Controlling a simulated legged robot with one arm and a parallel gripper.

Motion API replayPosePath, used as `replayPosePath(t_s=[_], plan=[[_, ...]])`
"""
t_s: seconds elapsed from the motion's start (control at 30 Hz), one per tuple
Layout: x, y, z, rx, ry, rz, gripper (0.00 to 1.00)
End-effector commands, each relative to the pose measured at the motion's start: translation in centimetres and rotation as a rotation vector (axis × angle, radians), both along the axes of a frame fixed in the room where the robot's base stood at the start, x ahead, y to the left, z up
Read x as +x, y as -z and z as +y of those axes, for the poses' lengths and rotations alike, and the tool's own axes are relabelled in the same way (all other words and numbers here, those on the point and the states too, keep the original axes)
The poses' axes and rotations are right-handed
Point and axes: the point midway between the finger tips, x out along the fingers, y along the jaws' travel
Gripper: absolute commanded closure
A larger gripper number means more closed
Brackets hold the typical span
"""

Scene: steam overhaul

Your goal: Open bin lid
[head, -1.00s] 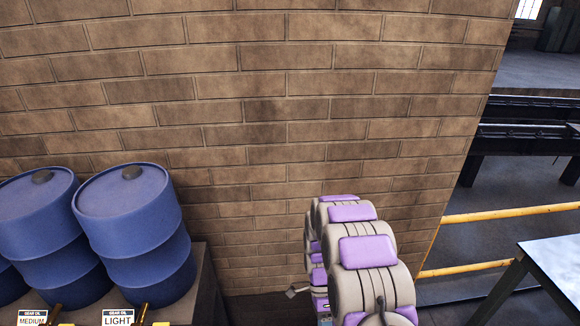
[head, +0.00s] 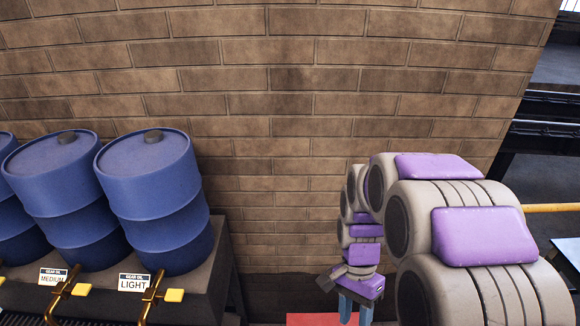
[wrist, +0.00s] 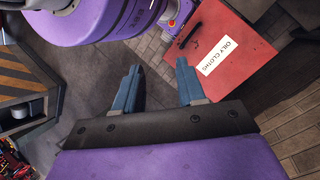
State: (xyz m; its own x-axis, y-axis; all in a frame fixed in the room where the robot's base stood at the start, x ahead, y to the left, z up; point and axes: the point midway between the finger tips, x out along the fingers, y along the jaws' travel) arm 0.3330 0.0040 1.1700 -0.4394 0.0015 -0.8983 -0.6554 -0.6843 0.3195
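The bin is red with a flat lid (wrist: 225,55) and a white label reading "OILY CLOTHS" (wrist: 218,58). In the wrist view its lid lies at the upper right and looks closed. In the head view only a red strip of it (head: 315,319) shows at the bottom edge. My gripper (wrist: 158,70) is open, with its two blue-grey fingers apart and nothing between them. In the wrist view the right fingertip overlaps the lid's lower left edge; I cannot tell whether it touches. In the head view the fingers (head: 355,308) point down beside the red strip.
Blue oil drums (head: 155,205) stand on a dark stand (head: 205,290) at the left, with brass taps. A brick wall (head: 290,130) is behind.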

Motion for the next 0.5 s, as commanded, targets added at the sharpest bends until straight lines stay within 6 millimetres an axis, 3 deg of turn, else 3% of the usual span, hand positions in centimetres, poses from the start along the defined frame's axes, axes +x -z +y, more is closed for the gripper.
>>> replayPosePath(t_s=[0.5], plan=[[-8.3, -2.5, -0.2, 0.159, -0.406, -0.161, 0.60]])
